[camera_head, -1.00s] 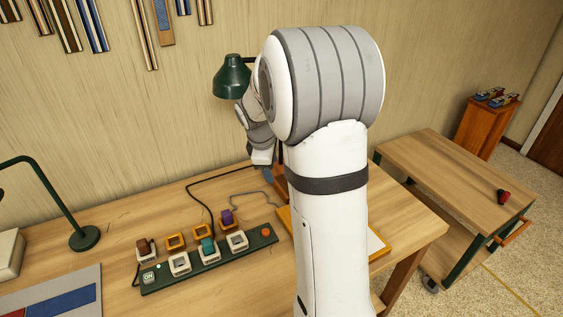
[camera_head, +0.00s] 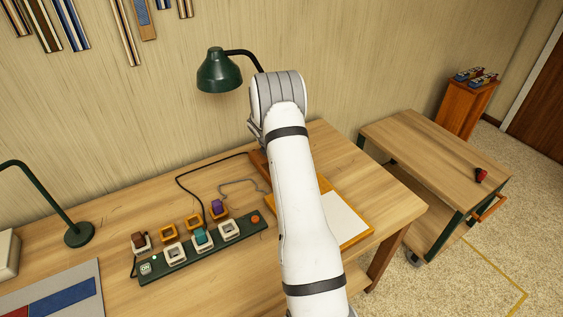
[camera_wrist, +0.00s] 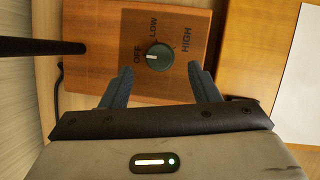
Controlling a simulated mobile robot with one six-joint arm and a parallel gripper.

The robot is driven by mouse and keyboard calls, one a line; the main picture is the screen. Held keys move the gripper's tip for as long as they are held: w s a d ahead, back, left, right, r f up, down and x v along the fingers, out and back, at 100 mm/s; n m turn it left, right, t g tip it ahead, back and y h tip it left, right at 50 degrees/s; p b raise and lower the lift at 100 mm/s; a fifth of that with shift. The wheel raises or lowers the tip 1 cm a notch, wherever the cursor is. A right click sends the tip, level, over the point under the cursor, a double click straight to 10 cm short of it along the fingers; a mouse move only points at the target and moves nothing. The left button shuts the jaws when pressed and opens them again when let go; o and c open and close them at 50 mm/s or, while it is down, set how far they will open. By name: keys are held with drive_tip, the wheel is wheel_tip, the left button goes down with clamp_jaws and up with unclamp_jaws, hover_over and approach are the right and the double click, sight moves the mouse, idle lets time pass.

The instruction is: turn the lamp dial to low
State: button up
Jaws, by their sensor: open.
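The lamp dial (camera_wrist: 158,57) is a round dark green knob on the lamp's brown wooden base (camera_wrist: 90,85). The labels OFF, LOW and HIGH surround it; a pale mark on its face appears to point left, towards OFF. My gripper (camera_wrist: 160,87) is open and empty, its two dark fingers apart on either side of the dial's line and short of it in the picture. In the head view the green lamp shade (camera_head: 219,74) hangs over the bench, and the brown base (camera_head: 257,160) shows partly; my arm hides the dial and fingertips.
The lamp's dark post (camera_wrist: 40,46) stands left of the dial in the wrist view. An orange board (camera_wrist: 250,50) with a white sheet (camera_wrist: 303,70) lies to the right. In the head view a green power strip (camera_head: 200,245) and a black cord are on the bench left of my arm.

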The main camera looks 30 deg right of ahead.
drive_tip(key=shift+p+x, duration=0.35)
drive_tip(key=shift+x, duration=2.05)
drive_tip(key=shift+a, duration=0.1)
drive_tip(key=c, duration=1)
